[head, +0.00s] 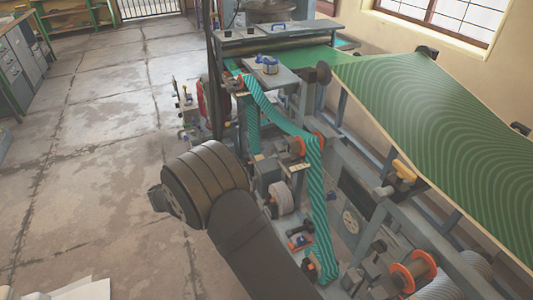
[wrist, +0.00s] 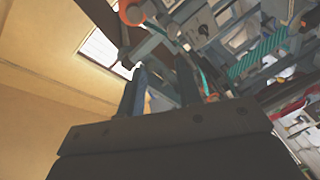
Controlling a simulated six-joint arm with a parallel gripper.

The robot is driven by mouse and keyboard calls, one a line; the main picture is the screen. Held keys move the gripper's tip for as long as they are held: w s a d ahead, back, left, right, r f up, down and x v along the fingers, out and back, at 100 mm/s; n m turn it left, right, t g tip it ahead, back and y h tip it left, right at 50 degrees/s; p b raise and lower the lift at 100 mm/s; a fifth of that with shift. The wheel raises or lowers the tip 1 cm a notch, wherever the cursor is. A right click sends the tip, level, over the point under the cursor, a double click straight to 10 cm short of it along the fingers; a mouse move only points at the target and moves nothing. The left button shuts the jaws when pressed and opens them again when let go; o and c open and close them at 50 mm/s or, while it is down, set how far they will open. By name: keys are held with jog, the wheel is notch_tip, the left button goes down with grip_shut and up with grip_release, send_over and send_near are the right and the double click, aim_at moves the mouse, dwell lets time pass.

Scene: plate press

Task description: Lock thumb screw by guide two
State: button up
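Several orange-flanged rollers guide a teal striped web (head: 318,190) down the press. One guide roller (head: 300,147) is at mid-height, one (head: 240,82) is higher up, and one (head: 310,267) is at the bottom. No label shows which is guide two, and the thumb screw is too small to pick out surely. My gripper (wrist: 162,72) shows in the wrist view with its two dark fingers apart and nothing seen between them. In the head view my arm covers the lower middle, and the fingers cannot be made out there. In the wrist view the striped web (wrist: 262,52) is to the right.
A wide green patterned sheet (head: 445,130) slopes down the press's right side. A yellow-orange handle (head: 404,170) and a large orange-flanged roll (head: 412,275) are at the right. Bare concrete floor (head: 110,130) lies open to the left.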

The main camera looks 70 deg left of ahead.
jog(key=a+n, duration=0.2)
jog(key=n, duration=0.1)
jog(key=n+t+h, duration=0.2)
jog(key=n+h, duration=0.2)
jog(key=n, duration=1.9)
send_near(267, 154)
jog(key=w, duration=0.7)
jog(key=w+a, duration=0.1)
jog(key=w, duration=0.2)
jog(key=shift+w+r, duration=0.15)
